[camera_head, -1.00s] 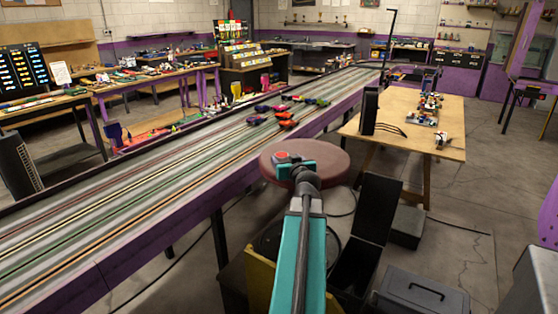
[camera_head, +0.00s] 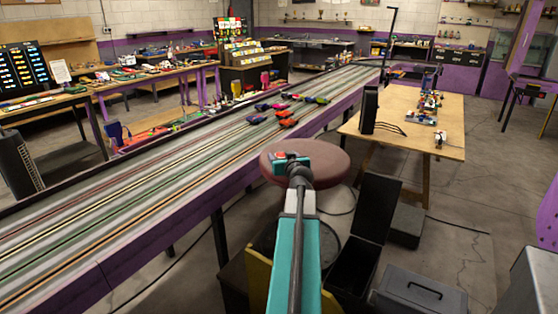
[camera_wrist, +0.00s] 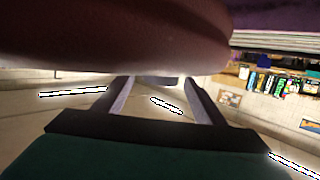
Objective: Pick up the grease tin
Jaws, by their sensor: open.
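I cannot make out the grease tin for certain in either view. A round brown-red stool (camera_head: 330,162) stands beside the track, in front of me. My arm reaches out to its near left side, where a small red patch (camera_head: 281,157) shows at the arm's end; I cannot tell whether it is part of my arm. My gripper (camera_wrist: 155,86) shows in the wrist view with its two grey fingers apart and nothing visibly held. This view looks upside down, with the stool's blurred seat (camera_wrist: 100,35) filling the top, close to the fingers.
A long slot track (camera_head: 150,190) with several small cars runs along the left. A wooden table (camera_head: 400,115) with small items stands at the right. An open black case (camera_head: 372,225) and a grey toolbox (camera_head: 425,295) are on the near right.

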